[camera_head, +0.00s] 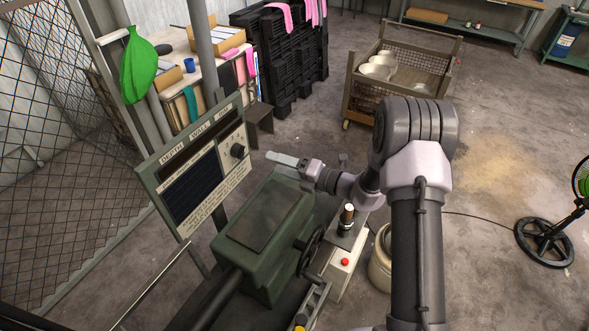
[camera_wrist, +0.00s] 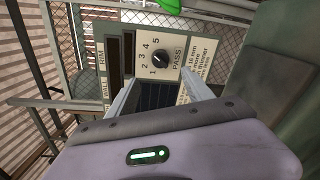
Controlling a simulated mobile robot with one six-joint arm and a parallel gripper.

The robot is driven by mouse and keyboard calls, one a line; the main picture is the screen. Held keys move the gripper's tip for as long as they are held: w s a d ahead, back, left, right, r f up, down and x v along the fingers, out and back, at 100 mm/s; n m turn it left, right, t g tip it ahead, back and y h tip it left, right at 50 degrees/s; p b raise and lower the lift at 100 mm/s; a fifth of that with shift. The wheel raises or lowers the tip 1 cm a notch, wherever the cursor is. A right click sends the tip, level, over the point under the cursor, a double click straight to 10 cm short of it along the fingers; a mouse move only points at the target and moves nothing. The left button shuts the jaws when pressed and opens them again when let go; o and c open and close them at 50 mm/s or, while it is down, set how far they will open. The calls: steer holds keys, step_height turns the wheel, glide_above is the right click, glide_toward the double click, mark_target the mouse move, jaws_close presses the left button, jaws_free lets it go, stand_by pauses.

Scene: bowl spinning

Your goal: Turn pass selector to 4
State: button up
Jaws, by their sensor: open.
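The pass selector is a black round knob (camera_head: 238,150) on the cream plate of an upright sign-like panel (camera_head: 195,165).
A green machine (camera_head: 266,235) with a handwheel (camera_head: 311,252) stands below my arm. A control box with a red button (camera_head: 345,262) is beside it. A wire fence (camera_head: 65,130) is at the left. A green bag (camera_head: 138,65) hangs above the panel. Open air lies between gripper and panel.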

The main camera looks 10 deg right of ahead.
steer(key=v, duration=0.5)
steer(key=shift+s+d, duration=0.25)
steer(key=shift+d, duration=0.05)
